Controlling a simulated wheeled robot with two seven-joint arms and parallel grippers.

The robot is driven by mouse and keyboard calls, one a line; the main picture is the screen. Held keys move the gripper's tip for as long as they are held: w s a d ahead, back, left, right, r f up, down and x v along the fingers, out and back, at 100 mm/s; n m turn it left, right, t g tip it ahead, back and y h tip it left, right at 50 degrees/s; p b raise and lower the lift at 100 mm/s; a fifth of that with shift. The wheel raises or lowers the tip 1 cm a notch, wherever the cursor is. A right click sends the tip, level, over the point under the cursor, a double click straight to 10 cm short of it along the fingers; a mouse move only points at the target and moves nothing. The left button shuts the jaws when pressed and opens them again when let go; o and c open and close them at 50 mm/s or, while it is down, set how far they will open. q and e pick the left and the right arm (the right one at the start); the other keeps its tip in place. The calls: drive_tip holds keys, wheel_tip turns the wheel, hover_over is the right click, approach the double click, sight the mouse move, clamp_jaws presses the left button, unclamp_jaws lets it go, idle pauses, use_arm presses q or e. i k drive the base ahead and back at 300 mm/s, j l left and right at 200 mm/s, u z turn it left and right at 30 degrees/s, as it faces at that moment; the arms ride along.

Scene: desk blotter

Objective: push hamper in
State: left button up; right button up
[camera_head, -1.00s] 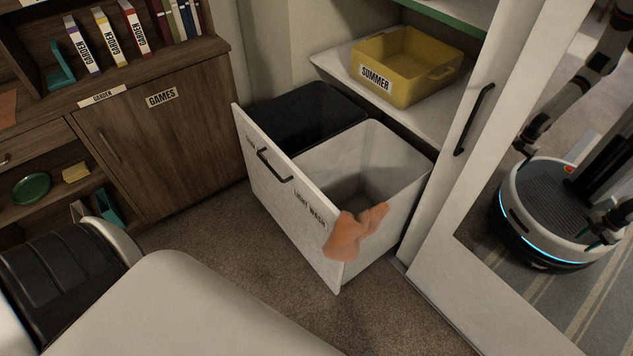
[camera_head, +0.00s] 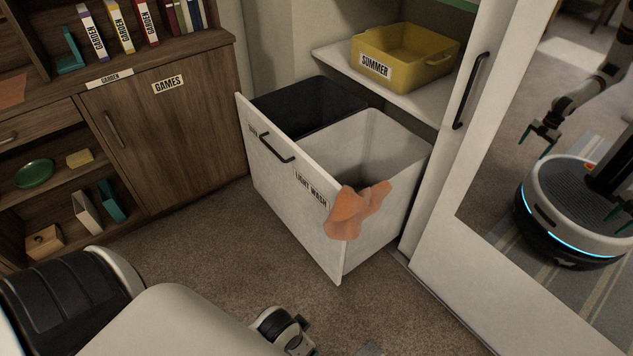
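The hamper (camera_head: 295,205) is a pull-out white drawer with a black bar handle (camera_head: 264,147) and a "LIGHT WASH" label on its front. It stands pulled out of the white cabinet. It holds a black bin (camera_head: 312,104) at the back left and a white bin (camera_head: 385,150) at the right. An orange cloth (camera_head: 356,210) hangs over the right end of the front panel. Part of my arm shows at the bottom centre, below and apart from the hamper. Neither of my grippers' fingers shows directly.
A mirrored cabinet door (camera_head: 540,200) stands open at the right and reflects me. A yellow "SUMMER" box (camera_head: 405,55) sits on the shelf above the bins. A wooden cabinet (camera_head: 170,130) is at the left. Carpet (camera_head: 210,245) before the hamper is clear.

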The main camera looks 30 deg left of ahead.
sight(306, 140)
drive_tip(key=u, duration=1.35)
